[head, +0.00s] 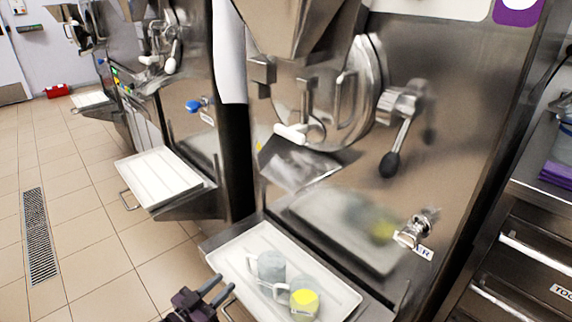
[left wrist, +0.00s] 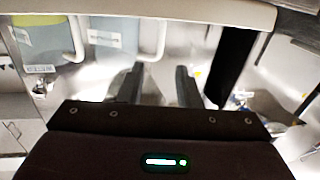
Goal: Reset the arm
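My left gripper (head: 224,285) shows at the bottom of the head view, just left of the white tray on the near batch freezer. In the left wrist view its two dark fingers (left wrist: 160,75) stand apart with nothing between them, so it is open and empty. My right gripper is in neither view. Two clear jugs stand on the tray: a greyish one (head: 271,267) and one with yellow content (head: 304,299). The left wrist view shows the yellow one (left wrist: 43,40) and the other (left wrist: 113,38) near its top left, beyond the fingers.
The near freezer (head: 460,100) has a round door, a black-knobbed lever (head: 390,163) and a tap (head: 416,230). The white tray (head: 228,256) is close to my gripper. Another freezer's tray (head: 158,178) stands farther left. Drawers (head: 530,255) are at right. The tiled floor (head: 90,225) at left is clear.

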